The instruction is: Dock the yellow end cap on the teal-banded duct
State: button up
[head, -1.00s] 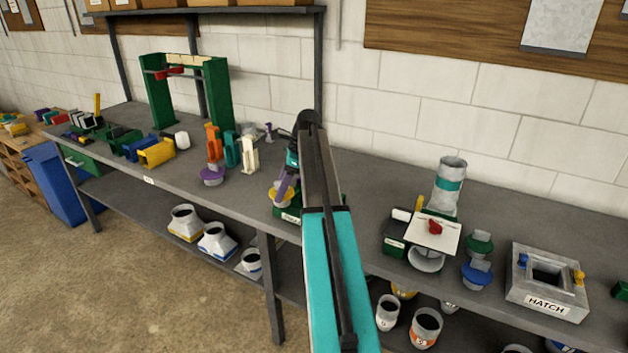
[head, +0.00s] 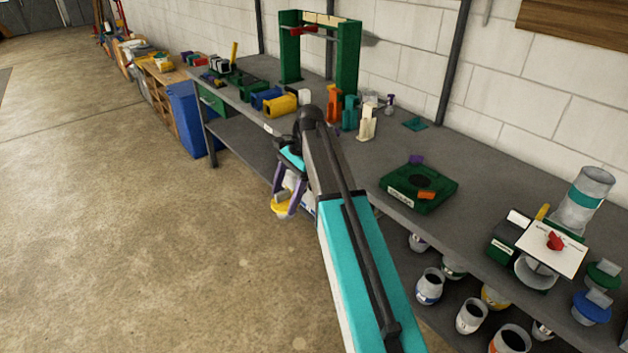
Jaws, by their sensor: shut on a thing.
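The yellow end cap (head: 279,209) is held between the purple fingers of my gripper (head: 287,204), in front of the bench's front edge in the picture. My arm hides part of the bench behind it. The grey duct with a teal band (head: 584,196) leans upward at the right of the head view, on the bench behind a white card with a red knob (head: 555,241). The gripper and cap are far to the left of the duct and apart from it.
A green stand (head: 419,187) with an orange piece sits on the bench between arm and duct. Blue (head: 592,307) and green (head: 603,275) caps sit at the far right. A green arch (head: 348,60) stands at the back. Floor (head: 130,220) at left is open.

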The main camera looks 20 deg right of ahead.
aim_at(278, 210)
jog(key=s+a+n, duration=0.1)
jog(key=s+a+n+g, duration=0.1)
jog(key=s+a+n, duration=0.1)
jog(key=s+n, duration=0.1)
jog(key=shift+a+f+h, duration=0.25)
jog(key=shift+a+h, duration=0.05)
jog(key=shift+a, duration=0.05)
jog(key=shift+s+n+g, duration=0.4)
jog(key=shift+n, duration=0.2)
